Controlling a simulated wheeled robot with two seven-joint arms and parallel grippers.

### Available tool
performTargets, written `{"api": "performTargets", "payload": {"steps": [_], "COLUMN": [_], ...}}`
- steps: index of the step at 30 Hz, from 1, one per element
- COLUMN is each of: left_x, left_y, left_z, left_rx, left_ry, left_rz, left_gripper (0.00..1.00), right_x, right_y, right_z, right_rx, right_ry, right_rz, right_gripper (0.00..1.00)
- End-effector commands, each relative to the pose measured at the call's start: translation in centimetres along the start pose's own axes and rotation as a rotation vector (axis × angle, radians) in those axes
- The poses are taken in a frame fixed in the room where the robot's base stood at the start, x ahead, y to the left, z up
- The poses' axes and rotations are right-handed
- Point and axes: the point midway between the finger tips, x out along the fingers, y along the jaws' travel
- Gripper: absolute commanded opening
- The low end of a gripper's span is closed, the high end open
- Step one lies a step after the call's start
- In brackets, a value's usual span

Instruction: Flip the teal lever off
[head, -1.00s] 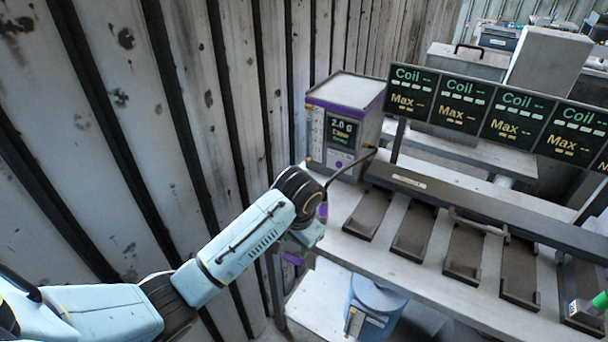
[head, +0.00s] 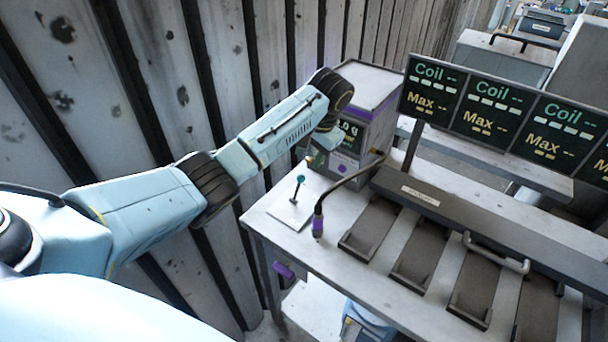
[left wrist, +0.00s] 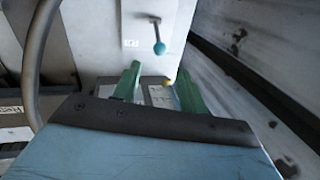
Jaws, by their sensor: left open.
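The teal lever (head: 299,180) is a short dark stick with a teal knob on a pale plate (head: 289,216) at the bench's left end. It stands up from the plate with a slight tilt. In the left wrist view the lever (left wrist: 158,46) shows beyond the fingertips, roughly centred between them. My left gripper (left wrist: 159,71) is open, its two green fingers apart with nothing held. In the head view my left gripper (head: 316,158) is partly hidden by its wrist, above and behind the lever, in front of the display box. My right gripper is not in view.
A grey display box (head: 372,103) with purple trim stands behind the lever. Dark trays (head: 424,249) line the bench. A corrugated wall (head: 160,85) is close on the left.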

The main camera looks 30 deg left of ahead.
Motion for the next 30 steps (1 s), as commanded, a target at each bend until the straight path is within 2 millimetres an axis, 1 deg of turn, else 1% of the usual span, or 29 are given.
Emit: {"api": "performTargets", "payload": {"steps": [1,3,6,9,12,15,20,28,29,30], "left_x": [1.2,2.8,4.9,7.0,8.6,9.8,10.8,10.9,10.8,10.8], "left_y": [0.0,0.0,0.0,0.0,0.0,0.0,0.0,0.0,0.0,0.0], "left_z": [0.1,0.2,0.1,0.1,0.1,0.1,0.1,0.0,0.0,0.0], "left_rx": [-0.001,-0.001,-0.001,0.0,0.001,0.0,0.001,0.001,0.001,0.001], "left_ry": [-0.005,-0.006,-0.005,-0.004,-0.003,-0.002,0.0,0.001,0.001,0.001], "left_rz": [0.0,0.0,-0.001,-0.001,-0.001,0.0,-0.001,-0.001,-0.001,-0.001], "left_gripper": [0.42,0.42,0.42,0.42,0.42,0.42,0.42,0.42,0.41,0.36], "right_x": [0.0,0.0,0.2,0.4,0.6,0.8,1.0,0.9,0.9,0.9], "right_y": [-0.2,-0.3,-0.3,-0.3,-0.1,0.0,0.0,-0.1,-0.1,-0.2], "right_z": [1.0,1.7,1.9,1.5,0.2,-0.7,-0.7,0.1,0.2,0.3], "right_rx": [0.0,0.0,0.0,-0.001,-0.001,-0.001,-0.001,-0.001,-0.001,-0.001], "right_ry": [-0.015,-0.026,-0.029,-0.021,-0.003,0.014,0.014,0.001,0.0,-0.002], "right_rz": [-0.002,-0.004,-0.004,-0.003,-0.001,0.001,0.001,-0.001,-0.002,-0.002], "right_gripper": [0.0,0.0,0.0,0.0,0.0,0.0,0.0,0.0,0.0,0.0]}}
